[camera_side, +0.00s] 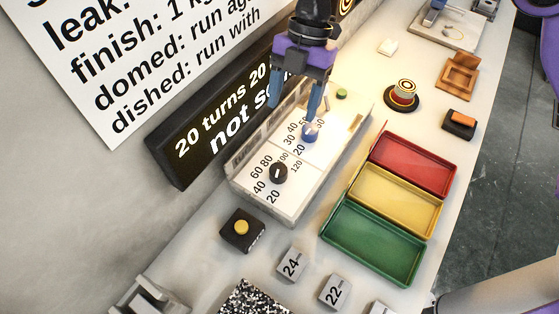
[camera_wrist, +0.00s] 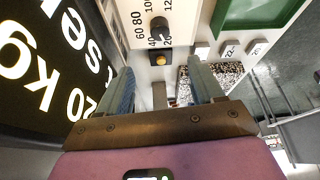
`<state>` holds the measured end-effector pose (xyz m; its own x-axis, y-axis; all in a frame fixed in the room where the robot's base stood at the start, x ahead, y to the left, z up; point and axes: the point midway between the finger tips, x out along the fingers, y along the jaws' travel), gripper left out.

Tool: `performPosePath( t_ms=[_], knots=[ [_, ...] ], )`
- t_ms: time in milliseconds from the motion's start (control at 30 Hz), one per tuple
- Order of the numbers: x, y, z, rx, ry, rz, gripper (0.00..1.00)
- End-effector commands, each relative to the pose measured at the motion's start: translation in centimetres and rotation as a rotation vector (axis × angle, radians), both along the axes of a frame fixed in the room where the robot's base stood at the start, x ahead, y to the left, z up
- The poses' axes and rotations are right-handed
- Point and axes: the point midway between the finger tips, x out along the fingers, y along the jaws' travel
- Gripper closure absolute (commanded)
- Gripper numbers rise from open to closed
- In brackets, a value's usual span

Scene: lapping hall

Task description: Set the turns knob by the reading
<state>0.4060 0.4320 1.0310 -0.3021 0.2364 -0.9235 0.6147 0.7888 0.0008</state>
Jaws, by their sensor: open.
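A white panel (camera_side: 290,205) holds two dials. The nearer one is a black knob (camera_side: 278,173) with a scale from 20 to 120; it also shows in the wrist view (camera_wrist: 159,27). The farther one is a blue knob (camera_side: 310,133) with a smaller scale, partly covered by my gripper. Which knob is for turns is not labelled legibly. The dark display (camera_side: 195,150) reads "20 turns 20" and "not se…", partly hidden by my gripper; the wrist view shows "20 kg". My gripper (camera_side: 293,112) is open and empty above the panel, one finger just above the blue knob.
A yellow button box (camera_side: 242,230) stands before the panel. Red (camera_side: 414,164), yellow (camera_side: 396,200) and green (camera_side: 373,240) trays lie to the right. Blocks marked 24 (camera_side: 291,264) and 22 (camera_side: 334,291) and a speckled plate (camera_side: 255,300) are in front. A ringed round piece (camera_side: 403,94) stands behind.

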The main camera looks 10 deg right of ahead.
Motion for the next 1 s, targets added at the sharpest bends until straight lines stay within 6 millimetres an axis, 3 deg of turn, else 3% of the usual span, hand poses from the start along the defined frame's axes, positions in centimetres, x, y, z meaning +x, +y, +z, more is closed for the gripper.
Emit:
performPosePath(
  t_ms=[600, 800, 1000],
  knots=[
    [-3.6, 2.6, -10.7, -0.004, 0.002, 0.001, 0.33],
    [-4.2, 3.2, -12.9, -0.002, 0.001, 0.0, 0.33],
    [-4.5, 3.4, -13.7, -0.001, -0.001, -0.001, 0.33]
  ],
)
